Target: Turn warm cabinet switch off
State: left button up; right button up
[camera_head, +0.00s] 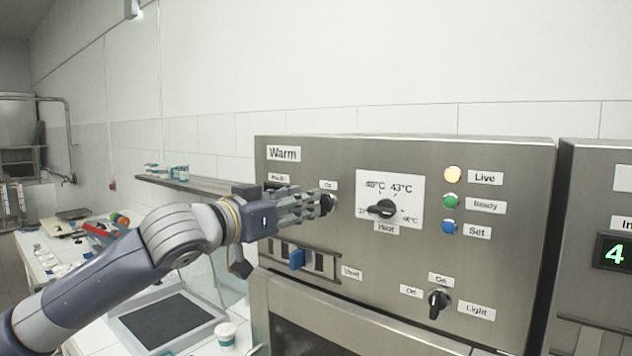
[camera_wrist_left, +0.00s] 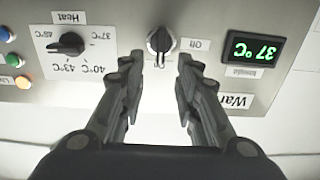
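The warm cabinet (camera_head: 340,160) has a steel front labelled "Warm". Its switch is a small dark rotary knob (camera_wrist_left: 160,40), seen upside down in the left wrist view, with an "Off" label (camera_wrist_left: 195,44) beside it. Its handle lies roughly vertical in that view. In the head view the switch is mostly hidden by my left gripper (camera_head: 320,203). That gripper (camera_wrist_left: 160,66) is open and empty, its two fingers on either side of the switch, close in front of it. I cannot tell whether they touch it. My right gripper is not in view.
The heat knob (camera_head: 383,208) is right of the switch, with Live, Ready and Set lights beyond. A blue vent slider (camera_head: 297,260) and light knob (camera_head: 438,303) sit lower. A green display (camera_wrist_left: 256,49) reads 37°C. A wall shelf (camera_head: 205,184) is behind my arm.

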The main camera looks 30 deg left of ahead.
aim_at(322, 205)
pick_arm(q)
jog(key=shift+w+d+p, duration=0.15)
jog(key=shift+w+p, duration=0.65)
jog(key=shift+w, duration=0.6)
jog(key=shift+w+d+p, duration=0.1)
jog(key=shift+w+p, duration=0.65)
jog(key=shift+w, duration=0.6)
jog(key=shift+c, duration=0.2)
grip_shut()
